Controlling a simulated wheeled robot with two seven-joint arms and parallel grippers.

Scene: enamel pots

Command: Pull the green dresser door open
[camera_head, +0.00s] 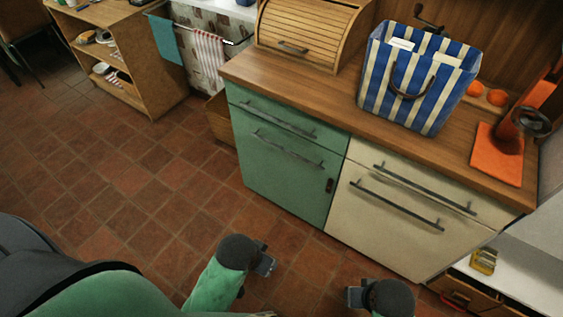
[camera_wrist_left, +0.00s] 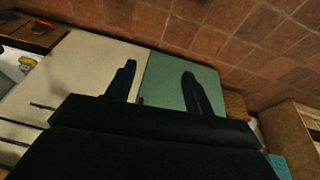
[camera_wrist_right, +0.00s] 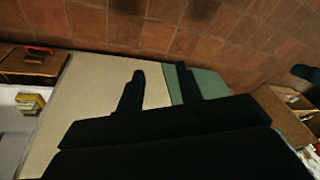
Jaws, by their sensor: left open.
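The green dresser door (camera_head: 275,175) is shut, on the left half of the dresser, below a green drawer (camera_head: 265,107). A long grey bar handle (camera_head: 288,150) runs along its upper part, and a small dark fitting (camera_head: 329,185) sits near its right edge. My left gripper (camera_head: 266,262) is open and empty, in front of and apart from the door. The green front also shows behind its fingers in the left wrist view (camera_wrist_left: 165,82). My right gripper (camera_head: 357,296) is open and empty, lower right, with cream and green fronts behind its fingers in the right wrist view (camera_wrist_right: 159,72).
The cream door (camera_head: 375,225) and cream drawer (camera_head: 430,178) adjoin on the right, both with bar handles. The wooden top (camera_head: 335,92) carries a striped bag (camera_head: 415,85), a bread box (camera_head: 310,35) and an orange cloth (camera_head: 497,158). Tiled floor (camera_head: 130,190) before the dresser is clear.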

